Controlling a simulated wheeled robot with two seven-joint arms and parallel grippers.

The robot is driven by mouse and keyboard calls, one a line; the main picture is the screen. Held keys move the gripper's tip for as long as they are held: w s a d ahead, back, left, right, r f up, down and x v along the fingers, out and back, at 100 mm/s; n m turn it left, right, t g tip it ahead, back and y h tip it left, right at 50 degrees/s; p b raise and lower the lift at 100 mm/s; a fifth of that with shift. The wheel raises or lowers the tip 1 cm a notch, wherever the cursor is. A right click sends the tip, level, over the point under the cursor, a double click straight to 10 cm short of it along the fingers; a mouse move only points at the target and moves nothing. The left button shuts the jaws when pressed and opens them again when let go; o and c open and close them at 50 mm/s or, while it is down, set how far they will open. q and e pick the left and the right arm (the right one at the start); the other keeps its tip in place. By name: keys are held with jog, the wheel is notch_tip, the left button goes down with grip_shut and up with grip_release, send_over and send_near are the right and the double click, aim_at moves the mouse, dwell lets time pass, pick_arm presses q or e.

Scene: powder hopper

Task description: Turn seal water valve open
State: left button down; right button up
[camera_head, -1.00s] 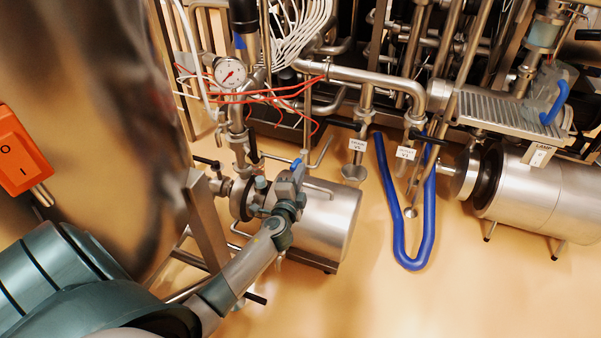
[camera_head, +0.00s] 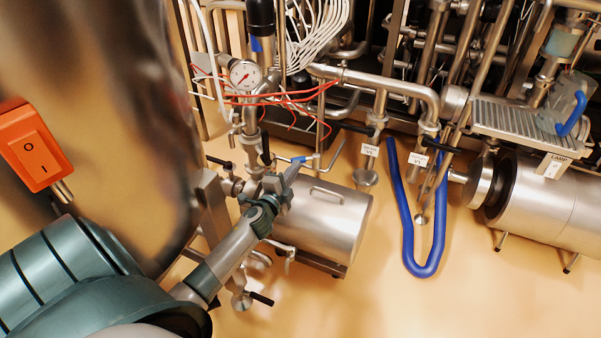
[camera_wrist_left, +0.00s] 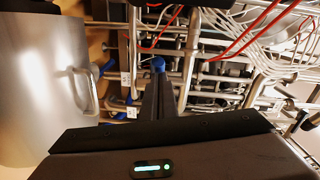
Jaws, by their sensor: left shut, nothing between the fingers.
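A small valve lever with a blue tip (camera_head: 298,159) sits above the near end of a steel pump motor (camera_head: 325,220). Its blue end (camera_wrist_left: 158,64) also shows in the left wrist view, just beyond my fingertips. My left gripper (camera_head: 286,180) is shut and empty, beside the lever in the head view. In the wrist view its dark fingers (camera_wrist_left: 158,92) are together and point at the blue end. I cannot tell whether they touch it. The gripper hides part of the valve body and pump. My right gripper is not in view.
A pressure gauge (camera_head: 245,75) with red tubes stands behind the pump. An orange switch box (camera_head: 34,148) is at the left. A blue hose (camera_head: 408,240) loops on the floor, and a steel motor (camera_head: 550,205) lies at the right. The front floor is clear.

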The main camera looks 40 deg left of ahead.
pick_arm(q)
jog(key=shift+w+a, duration=0.25)
jog(key=shift+a, duration=0.35)
jog(key=shift+w+a, duration=0.25)
jog(key=shift+a, duration=0.4)
jog(key=shift+w+a, duration=0.25)
jog(key=shift+a, duration=0.35)
jog(key=shift+d, duration=0.1)
jog(key=d+n+y, duration=0.2)
jog(key=d, duration=1.2)
jog(key=r+v, duration=0.1)
jog(key=v, duration=0.9)
jog(key=shift+r+m+g, duration=0.2)
jog(key=shift+m+g, duration=0.1)
jog(key=shift+w+a, duration=0.1)
